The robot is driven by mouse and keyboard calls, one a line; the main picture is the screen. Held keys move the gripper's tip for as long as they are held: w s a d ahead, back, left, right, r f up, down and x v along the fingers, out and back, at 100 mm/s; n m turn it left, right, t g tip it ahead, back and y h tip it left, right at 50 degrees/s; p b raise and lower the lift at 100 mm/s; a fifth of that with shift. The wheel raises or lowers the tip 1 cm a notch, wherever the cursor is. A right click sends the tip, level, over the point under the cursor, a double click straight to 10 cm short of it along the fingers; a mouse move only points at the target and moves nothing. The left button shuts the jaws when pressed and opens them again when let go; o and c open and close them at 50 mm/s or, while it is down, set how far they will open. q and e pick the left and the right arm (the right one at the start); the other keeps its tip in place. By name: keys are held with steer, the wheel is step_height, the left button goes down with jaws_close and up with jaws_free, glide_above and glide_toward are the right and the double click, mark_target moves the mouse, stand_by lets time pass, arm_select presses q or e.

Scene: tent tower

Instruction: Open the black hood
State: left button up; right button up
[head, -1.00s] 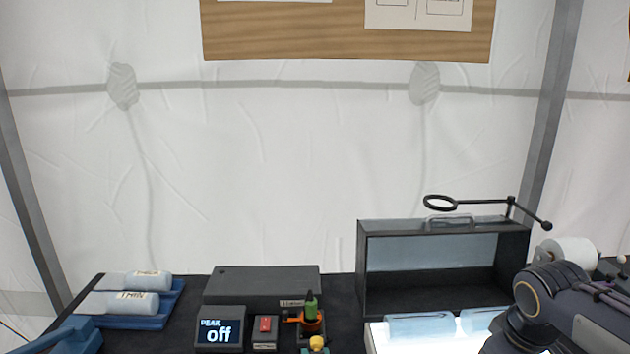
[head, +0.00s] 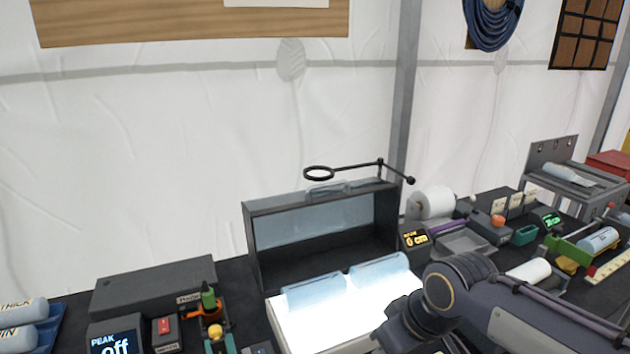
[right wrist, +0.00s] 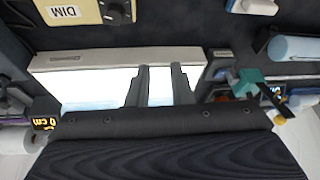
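The black hood (head: 252,240) is a box behind a lit white light panel (head: 315,322), with a pale pane inside and a handle (head: 328,190) on its top edge. Its front faces me and looks open. Two pale translucent pieces (head: 313,291) lie on the panel. My right arm comes in from the lower right, in front of the hood and apart from its handle. In the right wrist view my right gripper (right wrist: 160,73) has its fingers spread, empty, over the bright panel. The hood is not clear there. My left gripper is not in view.
A black ring on a thin arm (head: 318,173) stands above the hood. A white roll (head: 433,203) and a "0 cm" display (head: 414,240) stand right of it. A dark grey box (head: 155,286) and a red switch (head: 165,327) are at left. The right side is crowded.

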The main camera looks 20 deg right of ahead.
steer(key=w+d+r+n+g+h+p, duration=0.1)
steer(key=w+d+r+n+h, duration=0.15)
steer(key=w, duration=0.45)
steer(key=w+d+r+n+g+h+p, duration=0.1)
steer(key=w+d+r+n+h, duration=0.15)
steer(key=w, duration=0.55)
steer(key=n+t+h+p, duration=0.25)
steer(key=n+h, duration=0.25)
steer(key=h, duration=0.6)
glide_toward(319, 187)
steer(key=d, duration=0.3)
steer(key=shift+w+d+f, duration=0.3)
steer(key=shift+w+f, duration=0.05)
steer(key=shift+w, duration=0.35)
steer(key=p+x, duration=0.2)
steer(key=x, duration=0.5)
steer(key=shift+d+f, duration=0.15)
steer(key=shift+d, duration=0.25)
steer(key=shift+w, duration=0.1)
steer(key=shift+c, duration=0.4)
jaws_close()
